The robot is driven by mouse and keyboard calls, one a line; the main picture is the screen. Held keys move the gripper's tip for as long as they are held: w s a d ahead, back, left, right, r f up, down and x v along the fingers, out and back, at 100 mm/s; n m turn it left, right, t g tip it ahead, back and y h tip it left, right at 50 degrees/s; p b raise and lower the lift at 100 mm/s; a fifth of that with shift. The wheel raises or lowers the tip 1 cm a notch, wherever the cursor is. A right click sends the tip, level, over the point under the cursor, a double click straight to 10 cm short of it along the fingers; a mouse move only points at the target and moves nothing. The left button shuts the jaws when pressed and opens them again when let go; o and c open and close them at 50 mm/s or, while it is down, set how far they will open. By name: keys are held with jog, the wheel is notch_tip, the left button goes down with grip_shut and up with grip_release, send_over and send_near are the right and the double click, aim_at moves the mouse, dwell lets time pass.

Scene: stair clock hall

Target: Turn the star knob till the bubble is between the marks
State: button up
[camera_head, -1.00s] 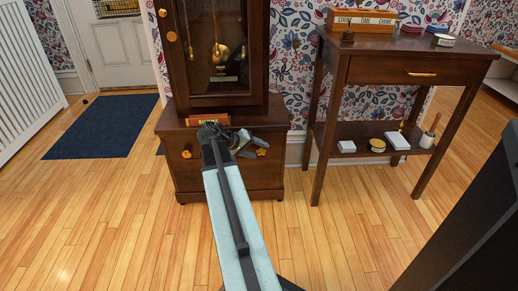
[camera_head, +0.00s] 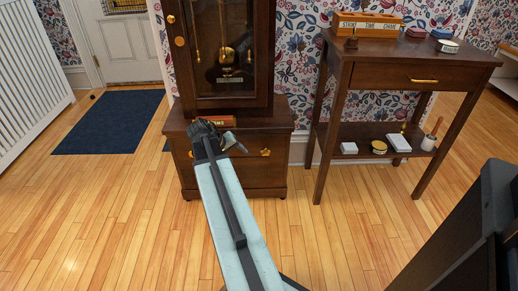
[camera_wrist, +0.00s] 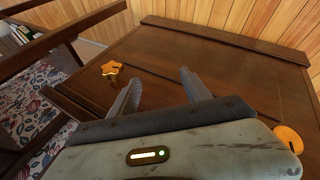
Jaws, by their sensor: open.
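The yellow star knob (camera_head: 265,153) is on the front of the clock's dark wooden base, right of my gripper (camera_head: 234,143). In the wrist view the star knob (camera_wrist: 111,68) lies left of my gripper (camera_wrist: 158,76), clear of both fingers. The fingers are apart with nothing between them. A round orange knob (camera_wrist: 288,138) shows at the right edge of the wrist view. I cannot make out a bubble or marks in either view.
The tall clock (camera_head: 225,55) stands on the base (camera_head: 270,122), with a small red-orange item (camera_head: 226,121) on its top ledge, partly behind my gripper. A side table (camera_head: 400,72) stands to the right. Open floor (camera_head: 110,215) lies in front.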

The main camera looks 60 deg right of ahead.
jog(key=r+t+y+p, duration=0.1)
jog(key=t+y+p, duration=0.1)
jog(key=m+t+y+p, duration=0.1)
jog(key=m+t+p, duration=0.1)
jog(key=m+p, duration=0.35)
send_near(265, 150)
jog(key=d+f+n+p, duration=0.1)
jog(key=n+p, duration=0.1)
jog(key=b+x, duration=0.8)
jog(key=x, duration=0.1)
jog(key=shift+a, duration=0.25)
jog(key=shift+r, duration=0.15)
grip_shut()
jog(key=shift+a, duration=0.1)
